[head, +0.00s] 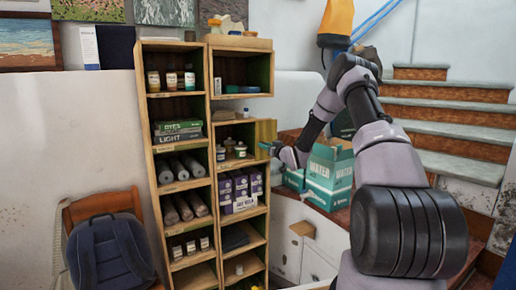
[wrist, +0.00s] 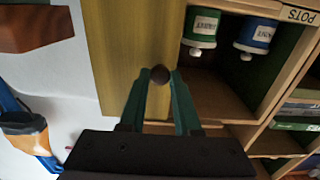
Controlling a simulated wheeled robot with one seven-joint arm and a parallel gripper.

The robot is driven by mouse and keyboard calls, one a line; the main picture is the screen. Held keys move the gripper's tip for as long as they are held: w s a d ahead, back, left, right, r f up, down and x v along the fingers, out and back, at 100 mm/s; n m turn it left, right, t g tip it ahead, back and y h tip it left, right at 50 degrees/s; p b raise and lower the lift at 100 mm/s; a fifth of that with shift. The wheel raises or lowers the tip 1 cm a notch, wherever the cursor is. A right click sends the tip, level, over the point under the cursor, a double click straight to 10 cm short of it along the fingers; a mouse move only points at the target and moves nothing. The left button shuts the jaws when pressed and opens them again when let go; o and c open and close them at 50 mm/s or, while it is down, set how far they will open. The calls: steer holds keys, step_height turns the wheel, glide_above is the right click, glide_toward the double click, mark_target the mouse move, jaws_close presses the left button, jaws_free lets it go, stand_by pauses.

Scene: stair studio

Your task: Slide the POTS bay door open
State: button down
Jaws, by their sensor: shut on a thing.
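The POTS bay door is a flat yellowish wood panel (wrist: 122,50); in the head view its panel (head: 266,129) stands at the right edge of the right shelf column, sticking out past the side. The bay beside it is largely uncovered, with small labelled pots (head: 240,150) inside. Its POTS label (wrist: 298,14) shows upside down in the wrist view. A small dark round knob (wrist: 160,75) sits on the door. My gripper (wrist: 160,82) has its green fingers shut on the knob; in the head view my gripper (head: 266,147) is small and partly hidden.
The other bays hold books (head: 178,130), rolls (head: 182,167) and purple cartons (head: 238,188). Teal WATER boxes (head: 328,175) stand on a ledge right of the shelf, below my arm. Stairs (head: 445,115) rise at right. A chair with a backpack (head: 108,247) is at left.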

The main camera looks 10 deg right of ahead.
steer(key=c, duration=0.6)
jaws_free()
steer(key=v, duration=1)
steer(key=shift+s+d, duration=0.15)
steer(key=shift+s, duration=0.25)
steer(key=shift+r, duration=0.1)
